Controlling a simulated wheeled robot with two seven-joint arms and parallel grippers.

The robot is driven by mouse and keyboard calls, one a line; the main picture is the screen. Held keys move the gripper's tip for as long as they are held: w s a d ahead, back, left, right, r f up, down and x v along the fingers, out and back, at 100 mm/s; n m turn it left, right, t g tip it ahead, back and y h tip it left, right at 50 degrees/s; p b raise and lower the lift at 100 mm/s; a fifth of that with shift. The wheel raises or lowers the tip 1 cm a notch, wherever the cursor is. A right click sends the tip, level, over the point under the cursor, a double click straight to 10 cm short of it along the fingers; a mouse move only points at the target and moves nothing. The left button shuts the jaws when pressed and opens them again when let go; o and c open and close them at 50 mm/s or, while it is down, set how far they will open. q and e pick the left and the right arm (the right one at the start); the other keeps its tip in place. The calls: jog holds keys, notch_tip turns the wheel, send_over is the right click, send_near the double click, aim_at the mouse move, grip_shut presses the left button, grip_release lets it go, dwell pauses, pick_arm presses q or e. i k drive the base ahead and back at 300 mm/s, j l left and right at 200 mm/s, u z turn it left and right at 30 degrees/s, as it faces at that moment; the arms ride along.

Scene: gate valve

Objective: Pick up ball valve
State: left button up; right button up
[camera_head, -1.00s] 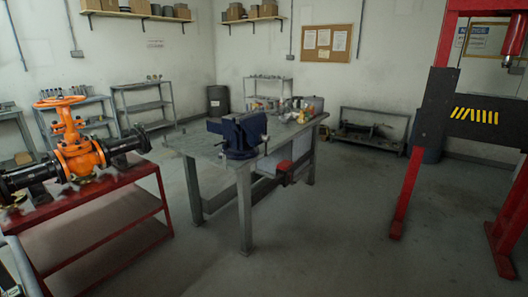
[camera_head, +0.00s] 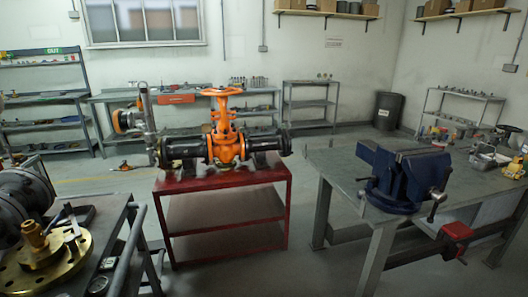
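I cannot surely tell which thing is the ball valve. A small brass fitting (camera_head: 34,235) stands on a round gold flange (camera_head: 45,268) on the dark cart at the lower left; it could be a valve, but its type is unclear. A large orange handwheel valve (camera_head: 226,142) with black pipe ends sits on a red stand (camera_head: 222,186) left of centre. Neither of my grippers shows in the head view.
The dark cart (camera_head: 118,215) has a side rail and also carries grey flanged pipework (camera_head: 22,195). A metal workbench (camera_head: 335,166) with a blue vise (camera_head: 404,180) stands at the right. Shelves line the back wall. Floor shows between stand and workbench.

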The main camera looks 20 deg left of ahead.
aim_at(32, 232)
jog(key=i+u, duration=0.2)
jog(key=u, duration=0.25)
jog(key=i+u, duration=0.2)
jog(key=u, duration=0.2)
jog(key=i+u, duration=0.2)
jog(key=u, duration=0.25)
jog(key=i+l+u, duration=0.15)
jog(key=u, duration=0.3)
jog(key=i+l+u, duration=0.15)
jog(key=u, duration=0.25)
jog(key=i+l+u, duration=0.1)
jog(key=l+u, duration=0.15)
jog(key=u, duration=0.2)
jog(key=i+l+u, duration=0.1)
jog(key=l+u, duration=0.2)
jog(key=u, duration=0.15)
